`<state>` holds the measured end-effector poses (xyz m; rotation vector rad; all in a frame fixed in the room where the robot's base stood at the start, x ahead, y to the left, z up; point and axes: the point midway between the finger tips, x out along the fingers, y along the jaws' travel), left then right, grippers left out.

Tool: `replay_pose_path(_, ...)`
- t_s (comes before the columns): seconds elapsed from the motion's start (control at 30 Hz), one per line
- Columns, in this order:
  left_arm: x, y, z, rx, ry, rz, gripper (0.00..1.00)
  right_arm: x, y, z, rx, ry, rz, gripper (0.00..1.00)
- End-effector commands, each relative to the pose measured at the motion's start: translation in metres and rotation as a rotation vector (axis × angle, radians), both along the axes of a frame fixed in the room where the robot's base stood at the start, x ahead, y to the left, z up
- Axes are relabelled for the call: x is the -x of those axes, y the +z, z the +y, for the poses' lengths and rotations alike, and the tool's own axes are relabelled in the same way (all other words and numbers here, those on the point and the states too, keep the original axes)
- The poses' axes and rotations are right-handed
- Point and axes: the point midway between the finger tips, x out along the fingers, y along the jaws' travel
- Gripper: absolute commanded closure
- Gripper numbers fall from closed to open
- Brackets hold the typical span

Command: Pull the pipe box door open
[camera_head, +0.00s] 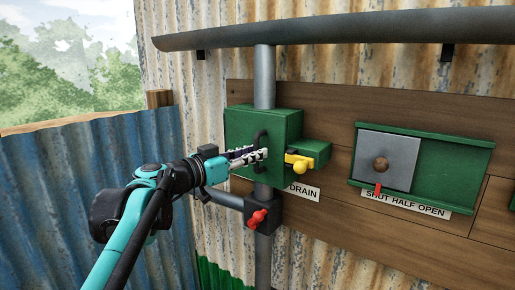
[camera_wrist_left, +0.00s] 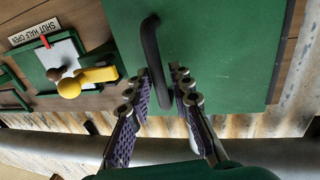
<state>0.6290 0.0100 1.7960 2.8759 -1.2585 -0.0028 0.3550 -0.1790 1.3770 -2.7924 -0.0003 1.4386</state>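The green pipe box (camera_head: 285,127) is mounted on the vertical grey pipe. Its door (camera_wrist_left: 220,50) is flush with the box and looks shut. A black bar handle (camera_head: 260,137) stands out from the door; it also shows in the wrist view (camera_wrist_left: 151,45). My left gripper (camera_head: 264,154) is at the lower part of the handle. In the wrist view the two fingers (camera_wrist_left: 158,80) are apart, one on each side of the handle, with small gaps; contact is not clear. My right gripper is in neither view.
A yellow knob (camera_head: 300,164) sits on a small green block right of the box. A red valve handle (camera_head: 257,218) is below, near the DRAIN label (camera_head: 303,192). A grey sliding panel (camera_head: 385,160) is farther right. Corrugated sheet (camera_head: 90,190) stands at left.

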Motion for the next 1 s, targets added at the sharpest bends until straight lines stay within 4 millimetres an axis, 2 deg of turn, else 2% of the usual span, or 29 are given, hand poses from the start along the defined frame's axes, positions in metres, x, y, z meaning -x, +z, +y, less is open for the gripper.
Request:
replay_pose_path(0.13, -0.008, 0.0006, -0.0092, 0.0, -0.001, 0.0, 0.79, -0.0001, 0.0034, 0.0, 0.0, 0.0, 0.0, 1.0)
replay_pose_path(0.4, -0.0095, -0.0003, -0.0108, -0.001, 0.0, 0.001, 0.79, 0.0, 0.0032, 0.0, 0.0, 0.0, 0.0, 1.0)
replay_pose_path(0.43, -0.0095, -0.0003, -0.0108, -0.001, 0.0, 0.001, 0.82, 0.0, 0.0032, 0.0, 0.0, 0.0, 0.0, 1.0)
replay_pose_path(0.5, -0.0096, -0.0003, -0.0106, -0.001, 0.0, 0.001, 1.0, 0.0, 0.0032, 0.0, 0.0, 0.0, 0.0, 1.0)
replay_pose_path(1.0, -0.0085, 0.0, -0.0074, -0.001, -0.023, 0.001, 1.0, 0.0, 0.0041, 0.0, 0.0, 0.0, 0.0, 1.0)
